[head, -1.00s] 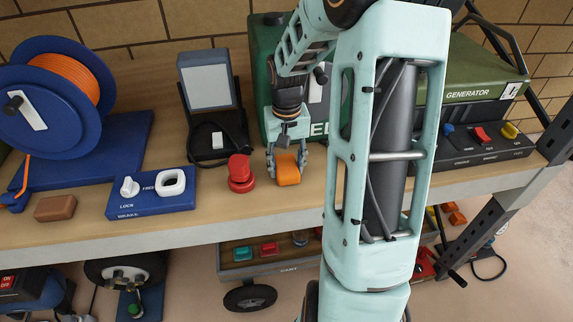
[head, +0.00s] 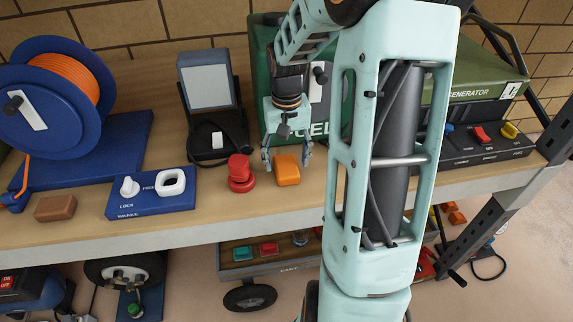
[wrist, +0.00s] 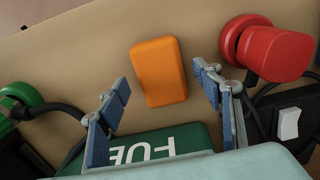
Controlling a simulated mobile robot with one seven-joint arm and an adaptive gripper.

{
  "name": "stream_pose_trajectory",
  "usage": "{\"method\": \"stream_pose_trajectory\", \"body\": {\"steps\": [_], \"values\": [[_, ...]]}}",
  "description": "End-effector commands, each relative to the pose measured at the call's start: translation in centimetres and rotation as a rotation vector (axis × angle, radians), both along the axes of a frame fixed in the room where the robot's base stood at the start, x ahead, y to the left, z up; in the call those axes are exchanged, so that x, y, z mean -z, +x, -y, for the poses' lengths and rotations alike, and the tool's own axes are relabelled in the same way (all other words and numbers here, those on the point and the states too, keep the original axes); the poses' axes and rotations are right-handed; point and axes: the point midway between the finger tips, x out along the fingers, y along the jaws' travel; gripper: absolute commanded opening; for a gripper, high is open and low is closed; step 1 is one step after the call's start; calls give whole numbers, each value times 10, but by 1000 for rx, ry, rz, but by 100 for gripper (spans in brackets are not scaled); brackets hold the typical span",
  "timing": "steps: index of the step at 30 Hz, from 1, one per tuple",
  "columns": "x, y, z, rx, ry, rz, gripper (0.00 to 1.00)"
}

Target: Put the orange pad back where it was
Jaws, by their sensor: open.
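The orange pad (head: 288,170) lies on the wooden bench top, just right of a red knob (head: 240,173). My gripper (head: 287,158) is open and empty, just behind and above the pad in the head view. In the wrist view the pad (wrist: 158,72) lies flat on the bench, beyond and between the tips of my open fingers (wrist: 165,85). The fingers look clear of it. The red knob (wrist: 270,50) shows to the right of the fingers there.
A green fuel can (head: 262,60) stands behind my gripper. A blue brake panel (head: 150,195), a brown block (head: 55,208) and a blue cable reel (head: 45,100) are to the left. A dark lamp stand (head: 208,95) stands behind the red knob. The generator (head: 480,90) is at right.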

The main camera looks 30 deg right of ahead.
Motion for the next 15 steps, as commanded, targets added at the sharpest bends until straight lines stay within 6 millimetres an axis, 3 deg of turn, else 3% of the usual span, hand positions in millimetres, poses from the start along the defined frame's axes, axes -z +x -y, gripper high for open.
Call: {"method": "stream_pose_trajectory", "body": {"steps": [9, 15], "values": [[-69, 1, 0, 1, -1, 4, 60], [-92, 0, 0, 1, 1, 1, 60]]}}
